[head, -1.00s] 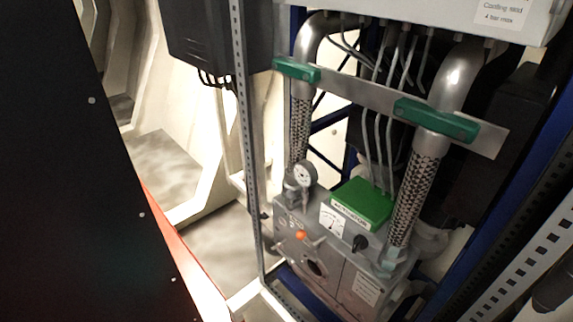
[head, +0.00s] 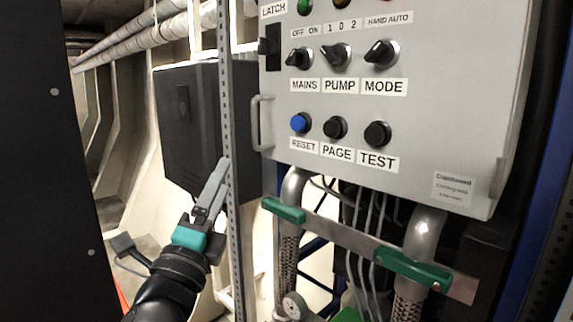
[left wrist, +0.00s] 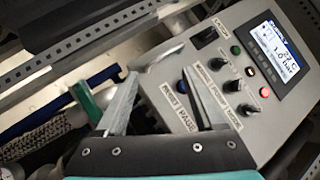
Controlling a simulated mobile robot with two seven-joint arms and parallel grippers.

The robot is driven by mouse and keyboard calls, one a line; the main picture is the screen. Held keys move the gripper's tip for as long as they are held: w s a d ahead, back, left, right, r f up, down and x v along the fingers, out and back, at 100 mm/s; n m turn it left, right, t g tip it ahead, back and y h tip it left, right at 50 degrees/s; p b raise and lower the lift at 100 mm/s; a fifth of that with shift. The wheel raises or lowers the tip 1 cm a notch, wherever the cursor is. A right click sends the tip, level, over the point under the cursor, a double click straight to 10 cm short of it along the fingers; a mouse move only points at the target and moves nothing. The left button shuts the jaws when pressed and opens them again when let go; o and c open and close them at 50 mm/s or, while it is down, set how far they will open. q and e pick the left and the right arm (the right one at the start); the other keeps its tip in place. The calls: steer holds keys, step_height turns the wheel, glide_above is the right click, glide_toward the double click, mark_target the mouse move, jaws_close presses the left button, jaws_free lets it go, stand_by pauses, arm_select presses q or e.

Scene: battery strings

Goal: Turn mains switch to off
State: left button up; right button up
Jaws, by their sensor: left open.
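The mains switch (head: 299,57) is a black rotary knob on the grey control box (head: 450,120), above its MAINS label and below the OFF ON marking. Its pointer seems to lean left, but which mark it meets is hard to tell. The knob also shows in the left wrist view (left wrist: 217,64). My left gripper (head: 222,172) is open and empty, pointing up, left of and below the box in the head view. In the left wrist view its two fingers (left wrist: 158,88) reach toward the box's lower part, short of the mains knob. My right gripper is out of view.
Pump knob (head: 340,54) and mode knob (head: 381,54) sit right of mains; a blue reset button (head: 300,123) is below. A side handle (head: 258,122) and perforated upright (head: 228,120) stand near my gripper. Green-clamped pipes (head: 412,268) run underneath. A lit display (left wrist: 272,55) shows on the box.

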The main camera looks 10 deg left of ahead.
mark_target(289, 55)
arm_select(q)
steer(key=s+d+r+n+g+h, duration=0.2)
steer(key=d+r+n+g+h, duration=0.15)
steer(key=r+n+h, duration=0.45)
steer(key=s+d+r+n+g+h, duration=0.25)
steer(key=n+g+h, duration=0.25)
steer(key=n, duration=0.7)
steer(key=s+d+r+n+g+h, duration=0.1)
steer(key=d+r+n+g+h, duration=0.3)
steer(key=r+n+h, duration=0.45)
steer(key=w+a+r+m+t+y, duration=0.1)
steer(key=w+a+m+t+y, duration=0.3)
steer(key=a+y, duration=0.7)
steer(key=shift+m+y, duration=0.35)
steer(key=shift+s+d+r+p+x, duration=0.2)
steer(key=shift+p+x, duration=0.75)
steer(key=shift+x, duration=1.5)
steer(key=shift+s+d+f+p+x, duration=0.15)
steer(key=shift+d+p+x, duration=0.55)
steer(key=shift+x, duration=1.8)
steer(key=shift+s+r+p+x, duration=0.2)
steer(key=shift+p+x, duration=1)
steer(key=shift+x, duration=1.25)
steer(key=shift+f, duration=0.1)
jaws_close()
